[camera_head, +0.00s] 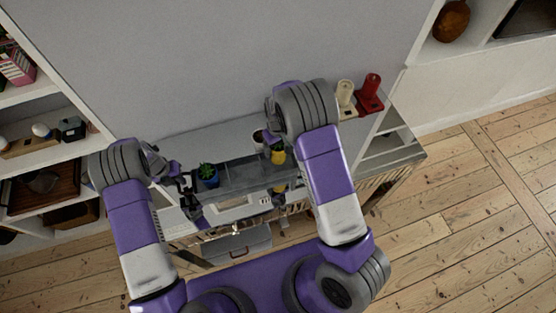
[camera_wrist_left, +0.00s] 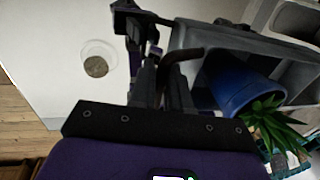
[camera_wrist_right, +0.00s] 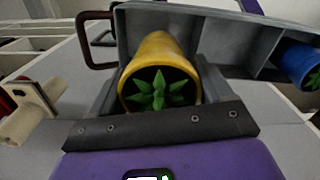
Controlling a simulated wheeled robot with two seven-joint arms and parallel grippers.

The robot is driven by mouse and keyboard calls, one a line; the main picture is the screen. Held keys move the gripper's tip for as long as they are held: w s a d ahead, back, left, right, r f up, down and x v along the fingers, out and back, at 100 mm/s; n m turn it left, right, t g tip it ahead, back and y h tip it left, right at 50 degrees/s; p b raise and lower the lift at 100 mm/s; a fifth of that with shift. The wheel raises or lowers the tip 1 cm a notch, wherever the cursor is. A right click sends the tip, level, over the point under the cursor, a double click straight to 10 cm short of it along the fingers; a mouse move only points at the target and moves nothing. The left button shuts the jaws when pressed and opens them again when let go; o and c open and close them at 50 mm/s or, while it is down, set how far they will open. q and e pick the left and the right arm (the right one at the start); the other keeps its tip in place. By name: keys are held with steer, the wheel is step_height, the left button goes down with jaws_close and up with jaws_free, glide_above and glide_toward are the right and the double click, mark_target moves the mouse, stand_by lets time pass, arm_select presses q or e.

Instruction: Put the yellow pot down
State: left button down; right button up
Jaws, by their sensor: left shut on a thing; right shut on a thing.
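The yellow pot (camera_wrist_right: 160,55) with a green plant sits between the fingers of my right gripper (camera_wrist_right: 158,95), which is shut on it. In the head view the yellow pot (camera_head: 277,157) is partly hidden by my right arm, at the right end of the grey tray (camera_head: 240,178). Whether its base touches the tray cannot be told. My left gripper (camera_wrist_left: 163,80) is shut on the brown handle (camera_wrist_left: 182,62) at the left end of the tray. A blue pot (camera_head: 207,175) with a plant stands in the tray and shows in the left wrist view (camera_wrist_left: 232,85).
A small cup (camera_wrist_left: 97,62) stands on the pale tabletop (camera_wrist_left: 55,85). A cream object (camera_head: 346,97) and a red object (camera_head: 370,92) stand at the right end. Shelves are at the left and upper right. A grey wall is behind.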

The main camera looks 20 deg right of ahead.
mark_target(278, 157)
steer(key=shift+f, duration=3.45)
steer(key=shift+f, duration=0.1)
steer(key=o, duration=1.3)
